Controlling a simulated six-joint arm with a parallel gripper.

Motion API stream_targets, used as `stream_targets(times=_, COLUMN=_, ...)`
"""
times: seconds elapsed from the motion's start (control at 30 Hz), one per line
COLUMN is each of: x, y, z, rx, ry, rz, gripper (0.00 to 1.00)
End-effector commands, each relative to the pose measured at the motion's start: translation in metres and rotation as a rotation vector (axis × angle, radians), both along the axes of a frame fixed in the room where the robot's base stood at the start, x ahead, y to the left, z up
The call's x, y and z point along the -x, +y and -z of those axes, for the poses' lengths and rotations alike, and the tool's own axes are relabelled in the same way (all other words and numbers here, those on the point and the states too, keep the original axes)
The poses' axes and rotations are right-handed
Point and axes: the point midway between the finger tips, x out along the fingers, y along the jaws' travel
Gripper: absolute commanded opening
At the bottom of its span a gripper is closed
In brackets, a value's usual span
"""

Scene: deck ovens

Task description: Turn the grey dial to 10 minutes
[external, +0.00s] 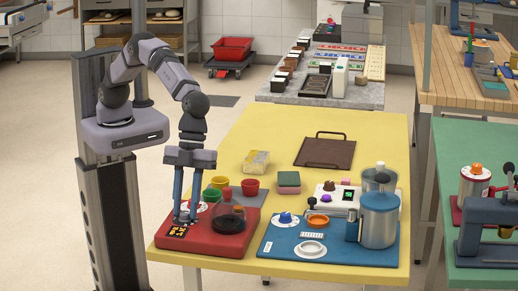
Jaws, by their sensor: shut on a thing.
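My gripper (186,217) points straight down at the left part of a red appliance (200,245) near the yellow table's front left corner. Its fingers are closed on the grey dial, which they mostly hide. A pale round dial plate (202,207) shows beside the fingers. I cannot read the dial's marks or its pointer. A dark panel with small orange figures (177,231) lies just in front of the fingers; the figures are too small to read.
The table (230,150) is clear at the back left.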

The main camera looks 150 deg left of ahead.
Motion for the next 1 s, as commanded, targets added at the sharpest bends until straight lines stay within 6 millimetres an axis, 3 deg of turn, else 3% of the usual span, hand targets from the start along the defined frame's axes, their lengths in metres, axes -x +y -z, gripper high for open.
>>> stream_targets(times=0.37, x=0.001, y=0.001, z=0.001, rx=-0.001, ry=0.003, rz=0.004, gripper=0.04)
stream_targets(times=0.4, x=0.001, y=0.001, z=0.001, rx=-0.001, ry=0.003, rz=0.004, gripper=0.36)
stream_targets(times=0.43, x=0.001, y=0.001, z=0.001, rx=-0.001, ry=0.003, rz=0.004, gripper=0.43)
stream_targets(times=0.77, x=0.000, y=0.001, z=0.000, rx=-0.001, ry=0.000, rz=0.003, gripper=0.44)
stream_targets(times=1.0, x=0.004, y=0.007, z=-0.017, rx=-0.001, ry=-0.002, rz=0.002, gripper=0.44)
